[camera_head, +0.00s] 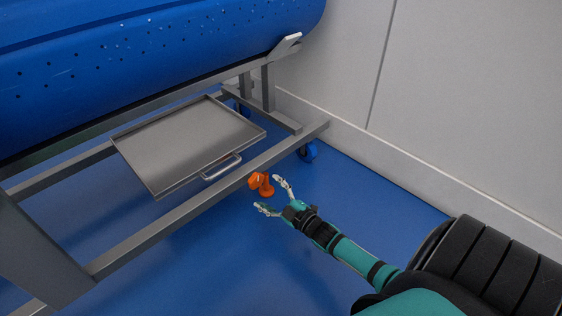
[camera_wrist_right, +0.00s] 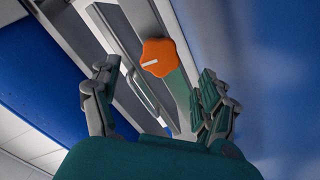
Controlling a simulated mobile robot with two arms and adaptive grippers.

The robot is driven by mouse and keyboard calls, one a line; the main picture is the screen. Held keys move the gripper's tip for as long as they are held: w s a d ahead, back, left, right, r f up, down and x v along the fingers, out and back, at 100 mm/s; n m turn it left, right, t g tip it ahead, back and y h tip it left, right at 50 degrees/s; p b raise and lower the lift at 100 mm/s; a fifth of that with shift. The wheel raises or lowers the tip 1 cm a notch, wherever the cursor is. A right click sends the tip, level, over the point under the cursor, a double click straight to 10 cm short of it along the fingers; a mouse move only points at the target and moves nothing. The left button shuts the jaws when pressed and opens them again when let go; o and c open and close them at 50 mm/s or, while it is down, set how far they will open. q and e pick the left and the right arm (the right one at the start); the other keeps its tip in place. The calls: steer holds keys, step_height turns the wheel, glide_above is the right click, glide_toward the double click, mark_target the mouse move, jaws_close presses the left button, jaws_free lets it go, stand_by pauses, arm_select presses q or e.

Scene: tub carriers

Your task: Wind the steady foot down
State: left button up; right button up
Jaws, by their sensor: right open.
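The steady foot shows as an orange part (camera_head: 262,184) at the outer side of the grey frame rail, low over the blue floor. In the right wrist view its orange lobed knob (camera_wrist_right: 159,57) with a white mark is seen face on, with a shaft behind it. My right gripper (camera_head: 272,196) is open, its fingers spread close to the orange part. In the right wrist view the fingers (camera_wrist_right: 152,95) stand left and right below the knob, with no finger seen touching it. The foot's lower end is partly unclear. My left gripper is not in view.
A blue perforated tub (camera_head: 150,60) lies on the grey frame (camera_head: 200,205). A metal tray (camera_head: 185,140) with a handle sits under it. A blue caster (camera_head: 308,151) stands near the wall (camera_head: 460,100). Blue floor (camera_head: 340,190) is free around my right arm.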

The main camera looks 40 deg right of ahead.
steer(key=s, duration=0.5)
steer(key=shift+s+d, duration=0.2)
